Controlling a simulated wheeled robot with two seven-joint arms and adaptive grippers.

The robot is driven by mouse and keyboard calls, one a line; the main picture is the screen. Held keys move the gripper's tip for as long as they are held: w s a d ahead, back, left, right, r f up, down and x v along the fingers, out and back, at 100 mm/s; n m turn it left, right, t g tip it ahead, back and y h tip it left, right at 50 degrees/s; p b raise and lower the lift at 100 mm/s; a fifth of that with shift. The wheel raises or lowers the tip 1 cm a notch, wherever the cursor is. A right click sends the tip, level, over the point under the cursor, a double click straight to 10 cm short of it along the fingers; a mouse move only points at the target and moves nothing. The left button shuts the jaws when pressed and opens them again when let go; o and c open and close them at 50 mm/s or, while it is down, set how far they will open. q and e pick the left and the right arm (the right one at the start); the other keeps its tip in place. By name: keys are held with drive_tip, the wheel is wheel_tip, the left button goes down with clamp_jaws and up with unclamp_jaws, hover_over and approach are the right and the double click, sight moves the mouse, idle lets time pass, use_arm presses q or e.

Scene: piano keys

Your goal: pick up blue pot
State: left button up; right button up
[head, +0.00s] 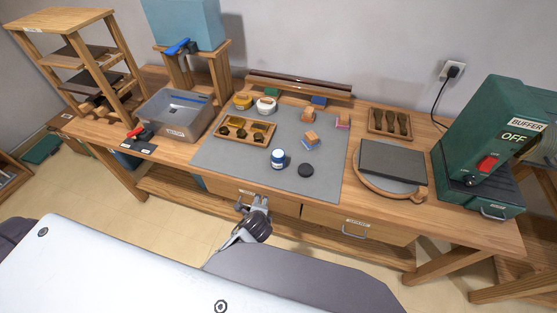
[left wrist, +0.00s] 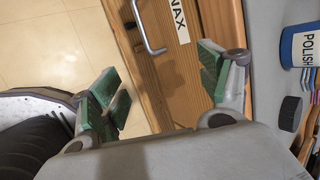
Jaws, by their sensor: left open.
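The blue pot (head: 278,158) stands upright on the grey mat, with a white label and a pale open-looking top. It also shows in the left wrist view (left wrist: 296,48) at the right edge, partly cut off, with the word POLISH on its label. A black round lid (head: 305,170) lies on the mat to its right. My left gripper (head: 257,203) is in front of the bench's front edge, near the WAX drawer, apart from the pot. In the left wrist view its green-padded fingers (left wrist: 160,85) are spread and empty. My right gripper is not in view.
A grey bin (head: 173,128) stands left. A dark slab (head: 393,163) and the green buffer machine (head: 490,140) stand right.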

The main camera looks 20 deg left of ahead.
use_arm(q)
drive_tip(key=w+d+r+m+t, duration=0.2)
drive_tip(key=w+r+m+t, duration=0.1)
drive_tip(key=r+m, duration=0.35)
drive_tip(key=m+t+y, duration=0.1)
drive_tip(key=m+t, duration=0.2)
drive_tip(key=m, duration=0.6)
approach(278, 164)
drive_tip(key=shift+p+v, duration=0.3)
drive_tip(key=shift+v, duration=0.65)
drive_tip(key=shift+w+n, duration=0.1)
drive_tip(key=shift+n, duration=0.15)
drive_tip(key=shift+x, duration=4.25)
drive_tip(key=shift+w+f, duration=0.1)
drive_tip(key=shift+x, duration=2.45)
drive_tip(key=shift+f, duration=0.1)
drive_tip(key=shift+c, duration=0.3)
drive_tip(key=c, duration=1.5)
